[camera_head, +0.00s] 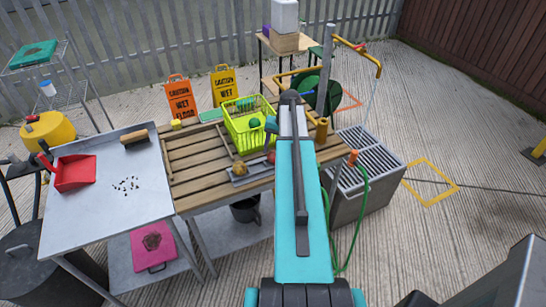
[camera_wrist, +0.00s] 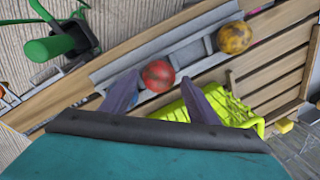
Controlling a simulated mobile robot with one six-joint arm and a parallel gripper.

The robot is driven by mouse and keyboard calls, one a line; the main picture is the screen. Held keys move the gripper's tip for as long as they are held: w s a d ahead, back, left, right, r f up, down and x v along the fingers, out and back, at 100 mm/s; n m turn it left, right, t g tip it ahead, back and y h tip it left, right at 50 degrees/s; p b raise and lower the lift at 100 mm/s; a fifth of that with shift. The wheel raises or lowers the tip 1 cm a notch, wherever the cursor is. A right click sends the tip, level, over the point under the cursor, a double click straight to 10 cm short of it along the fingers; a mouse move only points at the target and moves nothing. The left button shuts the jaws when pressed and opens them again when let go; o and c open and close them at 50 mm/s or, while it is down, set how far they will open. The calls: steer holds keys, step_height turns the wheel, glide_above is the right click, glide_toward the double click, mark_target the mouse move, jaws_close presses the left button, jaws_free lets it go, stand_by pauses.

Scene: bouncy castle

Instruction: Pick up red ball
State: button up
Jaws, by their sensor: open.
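The red ball (camera_wrist: 158,76) shows in the wrist view, resting in a grey metal tray (camera_wrist: 110,70) on the wooden table. In the head view only a bit of the ball (camera_head: 271,157) shows beside my arm. A worn yellow-orange ball (camera_wrist: 234,38) sits in the same tray, to the right of the red one; it also shows in the head view (camera_head: 240,169). My gripper (camera_wrist: 160,98) is open and empty, its two fingers apart, pointing toward the red ball, which appears between and just beyond the fingertips. In the head view my arm hides the gripper's tips.
A lime-green basket (camera_head: 247,128) with a green ball in it stands on the slatted wooden table (camera_head: 199,173), close to my gripper. A metal table (camera_head: 95,205) with a red dustpan (camera_head: 75,173) is at left. A grated metal sink (camera_head: 368,155) and green hose are at right.

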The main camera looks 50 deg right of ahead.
steer(key=shift+w+a+f+p, duration=0.15)
steer(key=shift+f+p, duration=0.1)
steer(key=shift+f, duration=0.5)
steer(key=shift+w+f+p, duration=0.1)
steer(key=shift+f+p, duration=0.1)
steer(key=shift+f, duration=0.5)
steer(key=shift+c, duration=0.4)
steer(key=c, duration=0.7)
